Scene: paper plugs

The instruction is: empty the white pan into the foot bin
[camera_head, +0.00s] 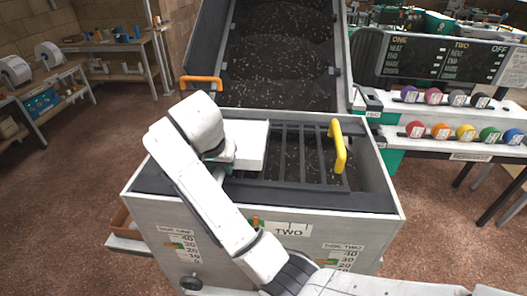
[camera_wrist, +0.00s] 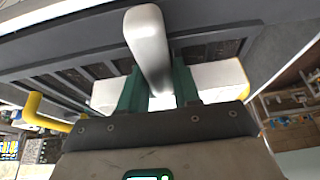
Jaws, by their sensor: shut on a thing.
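The white pan (camera_head: 247,140) sits in the upper left of the open grey machine labelled TWO, by the dark slatted grid. My gripper (camera_head: 222,165) is at the pan's left side, partly hidden by my own arm. In the wrist view its teal fingers (camera_wrist: 158,98) are shut on a rounded silver-grey handle (camera_wrist: 147,38). White surfaces of the pan (camera_wrist: 216,74) show behind the fingers on both sides. The pan's inside cannot be made out. I cannot pick out the foot bin in either view.
A yellow handle (camera_head: 338,146) stands at the right of the grid (camera_head: 300,152). The raised lid (camera_head: 278,55) has an orange handle (camera_head: 201,82). A panel with coloured knobs (camera_head: 440,131) is at right. Shelves (camera_head: 110,45) stand at the back left, with open floor (camera_head: 70,180) before them.

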